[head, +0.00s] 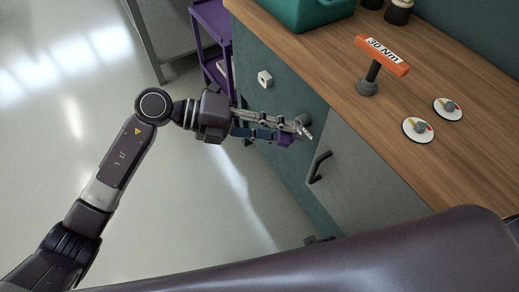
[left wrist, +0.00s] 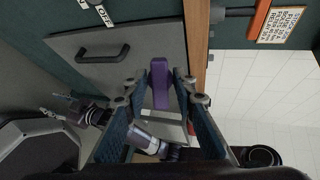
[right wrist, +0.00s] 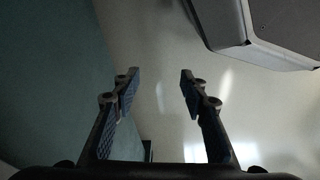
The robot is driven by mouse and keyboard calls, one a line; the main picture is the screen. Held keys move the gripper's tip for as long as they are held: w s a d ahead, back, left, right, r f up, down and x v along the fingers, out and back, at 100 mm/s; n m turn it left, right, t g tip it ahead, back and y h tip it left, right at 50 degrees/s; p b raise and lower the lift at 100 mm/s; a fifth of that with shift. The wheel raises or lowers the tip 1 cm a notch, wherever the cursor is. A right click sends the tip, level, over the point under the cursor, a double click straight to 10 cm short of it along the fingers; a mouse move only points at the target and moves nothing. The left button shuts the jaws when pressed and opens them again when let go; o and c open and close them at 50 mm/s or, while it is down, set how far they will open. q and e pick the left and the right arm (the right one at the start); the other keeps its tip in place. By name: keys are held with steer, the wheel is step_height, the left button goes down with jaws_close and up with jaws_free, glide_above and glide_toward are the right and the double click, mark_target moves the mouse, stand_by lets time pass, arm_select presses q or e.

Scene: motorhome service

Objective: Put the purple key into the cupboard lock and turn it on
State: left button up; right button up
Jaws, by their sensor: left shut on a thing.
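My left gripper (head: 297,131) is shut on the purple key (head: 285,140), level with the teal cupboard front below the counter. In the left wrist view the purple key (left wrist: 159,83) stands between the fingertips, its purple part in plain sight; its far end is hidden. A grey cupboard door with a black handle (left wrist: 103,52) lies beyond it. A white plate marked OFF (left wrist: 104,15) with a dark fitting is at the upper left; I cannot tell whether it is the lock. My right gripper (right wrist: 158,88) is open and empty above the floor.
A purple trolley (head: 212,40) stands behind. Floor at left is clear.

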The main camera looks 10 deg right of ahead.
arm_select(q)
steer(key=w+a+f+n+t+h+b, duration=0.1)
steer(key=w+f+n+t+b, duration=0.1)
steer(key=w+f+n+t, duration=0.1)
steer(key=w+a+f+n+t+b, duration=0.2)
steer(key=f+n+t, duration=0.3)
steer(key=f+t, duration=0.3)
steer(key=shift+w+f+h+b, duration=0.4)
steer(key=shift+w+f+b, duration=0.25)
steer(key=shift+f+b, duration=0.25)
arm_select(e)
steer(key=w, duration=0.3)
steer(key=shift+a+r, duration=0.15)
steer(key=shift+r, duration=0.05)
arm_select(q)
steer(key=x, duration=0.3)
steer(key=p+x, duration=0.1)
steer(key=x, duration=0.1)
steer(key=shift+s+d, duration=0.15)
steer(key=shift+d, duration=0.3)
arm_select(e)
steer(key=f, duration=0.1)
steer(key=s+f, duration=0.1)
steer(key=f, duration=0.1)
steer(key=shift+s+f, duration=0.1)
steer(key=shift+s, duration=0.15)
steer(key=shift+w, duration=0.2)
